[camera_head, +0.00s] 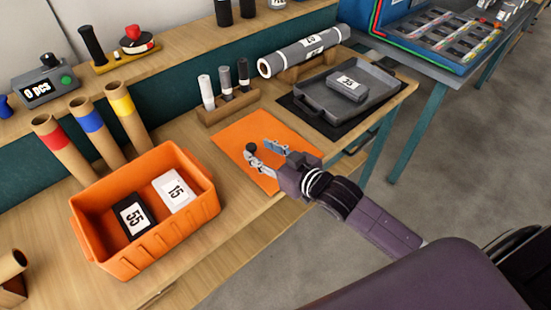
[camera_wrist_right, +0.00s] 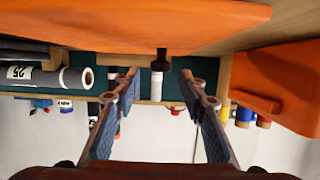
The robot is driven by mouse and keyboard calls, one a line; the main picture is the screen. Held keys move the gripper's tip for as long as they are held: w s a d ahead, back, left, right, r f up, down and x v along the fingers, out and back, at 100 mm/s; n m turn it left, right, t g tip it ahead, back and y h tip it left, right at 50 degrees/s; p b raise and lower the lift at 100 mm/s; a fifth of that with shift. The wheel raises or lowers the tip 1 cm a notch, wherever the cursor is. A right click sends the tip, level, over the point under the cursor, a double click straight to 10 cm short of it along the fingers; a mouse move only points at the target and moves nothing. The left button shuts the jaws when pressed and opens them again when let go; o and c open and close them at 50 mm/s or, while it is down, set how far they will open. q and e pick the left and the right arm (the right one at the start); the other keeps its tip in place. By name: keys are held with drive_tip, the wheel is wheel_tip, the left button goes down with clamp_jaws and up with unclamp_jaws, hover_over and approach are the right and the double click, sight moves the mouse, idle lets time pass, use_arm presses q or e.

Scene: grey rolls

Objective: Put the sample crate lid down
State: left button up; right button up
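The sample crate lid (camera_head: 232,137) is a flat orange plate with a dark knob. It appears to lie flat on the wooden bench, right of the open orange crate (camera_head: 188,212). My right gripper (camera_head: 264,153) is over the lid with its fingers apart. In the right wrist view, which is upside down, the lid (camera_wrist_right: 150,18) fills the top and its knob shows just beyond the open fingertips (camera_wrist_right: 158,78), not clamped. My right gripper hides part of the lid in the head view. My left gripper is not in view.
The crate holds a dark block (camera_head: 133,216) marked 55 and a white one (camera_head: 174,190) marked 15. A rack (camera_head: 229,107) with small rolls stands behind the lid. A grey tray (camera_head: 318,108) lies to the right. Cardboard tubes (camera_head: 126,112) stand behind the crate.

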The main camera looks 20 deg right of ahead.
drive_tip(key=v, duration=0.7)
drive_tip(key=shift+r, duration=0.1)
idle(0.4)
